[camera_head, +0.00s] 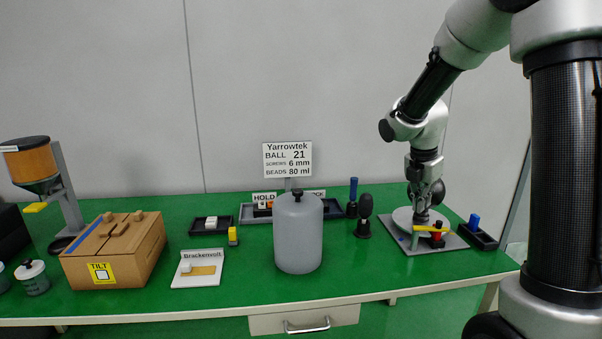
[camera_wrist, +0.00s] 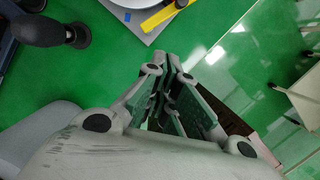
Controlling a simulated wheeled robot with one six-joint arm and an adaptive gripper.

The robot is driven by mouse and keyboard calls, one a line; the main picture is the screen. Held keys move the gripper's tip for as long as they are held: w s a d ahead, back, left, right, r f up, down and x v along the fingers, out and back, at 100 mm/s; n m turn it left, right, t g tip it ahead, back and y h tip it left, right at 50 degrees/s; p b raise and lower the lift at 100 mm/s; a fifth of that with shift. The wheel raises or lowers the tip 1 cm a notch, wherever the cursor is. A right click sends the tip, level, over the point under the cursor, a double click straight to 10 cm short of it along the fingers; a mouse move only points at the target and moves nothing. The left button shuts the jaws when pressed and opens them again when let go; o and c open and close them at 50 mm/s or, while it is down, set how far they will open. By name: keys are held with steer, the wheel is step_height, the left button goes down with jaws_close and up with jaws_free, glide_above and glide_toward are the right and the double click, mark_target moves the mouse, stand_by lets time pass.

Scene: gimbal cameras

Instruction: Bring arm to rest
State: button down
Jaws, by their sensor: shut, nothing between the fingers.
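My gripper (camera_head: 421,213) hangs from my arm on the right of the head view, pointing down by the white round plate (camera_head: 402,217) on a grey base (camera_head: 440,245). In the wrist view my gripper (camera_wrist: 174,66) has its fingers together, with nothing seen between them. There it appears beside the base, near the yellow bar (camera_wrist: 165,14), with green surface around it. I cannot tell its exact height above the bench.
The green bench (camera_head: 230,285) carries a grey canister (camera_head: 298,240), a dark bulb-topped stand (camera_head: 363,215), a wooden box (camera_head: 115,250), a hopper (camera_head: 40,180) and a sign (camera_head: 287,159). A small dark tray (camera_head: 480,237) lies right of the base. Bare bench shows at the front.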

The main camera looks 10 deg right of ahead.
steer(key=s+a+r+m+t, duration=0.1)
steer(key=s+r+m, duration=0.2)
steer(key=s+m, duration=0.5)
steer(key=s+a+r+m+t+y, duration=0.1)
steer(key=s+r+m, duration=0.3)
steer(key=s+m, duration=0.3)
steer(key=s+a+r+m+y, duration=0.1)
steer(key=s+r+m, duration=0.2)
steer(key=s+m, duration=0.5)
steer(key=s, duration=0.3)
steer(key=shift+a+r+m+t, duration=0.25)
steer(key=shift+m+t, duration=0.05)
steer(key=shift+t, duration=0.1)
steer(key=shift+a, duration=0.1)
